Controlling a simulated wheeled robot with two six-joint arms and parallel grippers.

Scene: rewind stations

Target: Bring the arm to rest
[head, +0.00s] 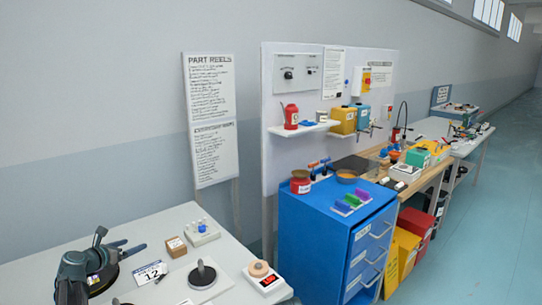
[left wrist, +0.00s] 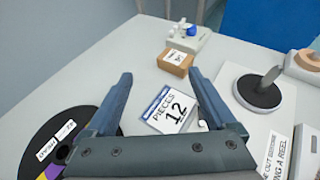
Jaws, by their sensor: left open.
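My left gripper (head: 119,240) is at the lower left of the head view, over the white table (head: 225,258). In the left wrist view its two fingers stand wide apart (left wrist: 160,76) with nothing between them. Beyond and between the fingers a card reading "PIECES 12" (left wrist: 170,110) lies on the table; it also shows in the head view (head: 150,272). A black reel with a white label (left wrist: 68,132) lies beside and partly behind the left finger. My right gripper is not in view.
A small cardboard box (head: 175,246), a white device with a blue knob (head: 202,233), a black spindle on a white base (head: 202,275) and a scale with a red display (head: 266,281) stand on the table. A blue drawer cabinet (head: 325,240) stands to the right.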

